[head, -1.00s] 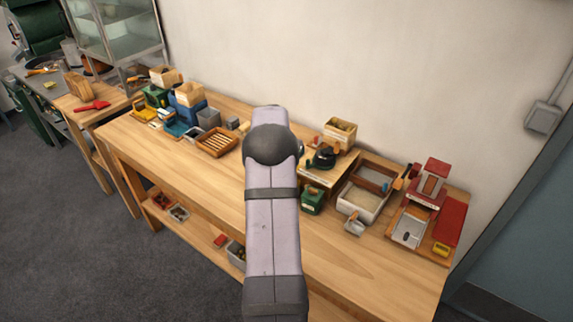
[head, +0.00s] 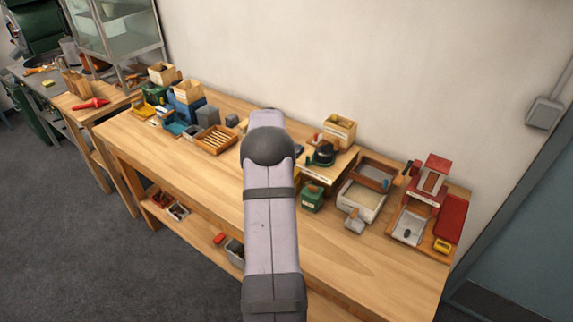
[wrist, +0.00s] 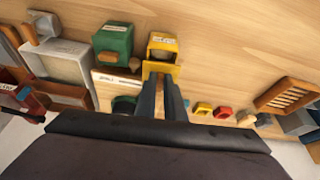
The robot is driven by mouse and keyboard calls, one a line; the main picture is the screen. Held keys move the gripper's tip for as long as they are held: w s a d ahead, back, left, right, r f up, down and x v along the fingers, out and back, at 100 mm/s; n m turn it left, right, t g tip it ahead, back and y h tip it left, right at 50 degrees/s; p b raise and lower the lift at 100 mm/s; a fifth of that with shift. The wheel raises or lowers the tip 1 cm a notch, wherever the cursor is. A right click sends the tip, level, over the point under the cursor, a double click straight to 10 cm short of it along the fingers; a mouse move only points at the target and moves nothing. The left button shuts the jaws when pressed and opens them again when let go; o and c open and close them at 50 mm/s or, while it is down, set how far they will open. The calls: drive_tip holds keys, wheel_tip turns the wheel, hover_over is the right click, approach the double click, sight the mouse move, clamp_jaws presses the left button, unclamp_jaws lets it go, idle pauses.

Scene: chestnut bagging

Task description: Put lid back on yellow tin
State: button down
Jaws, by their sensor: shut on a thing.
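The yellow tin (wrist: 163,43) stands on the table at the top middle of the wrist view, with a pale label and a dark opening. My gripper (wrist: 161,80) points at it, its two dark fingers close together. The fingers are shut on a flat yellow piece that looks like the lid (wrist: 161,69), at the tin's near side. I cannot tell whether lid and tin touch. In the head view my arm hides the gripper and most of the tin.
A green tin (wrist: 113,41) stands close to the left of the yellow tin; it also shows in the head view (head: 312,197). Small red (wrist: 204,109) and yellow pieces lie to the right, near a slatted wooden tray (wrist: 287,96). The table front is clear.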

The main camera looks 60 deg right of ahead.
drive_tip(key=shift+f+b, duration=1)
drive_tip(key=shift+f, duration=0.5)
drive_tip(key=shift+f+b, duration=0.4)
drive_tip(key=shift+b, duration=0.4)
idle(1.8)
idle(0.3)
drive_tip(key=c, duration=1.3)
unclamp_jaws()
drive_tip(key=shift+r, duration=0.15)
drive_tip(key=shift+r+p, duration=2.1)
drive_tip(key=shift+r, duration=1.3)
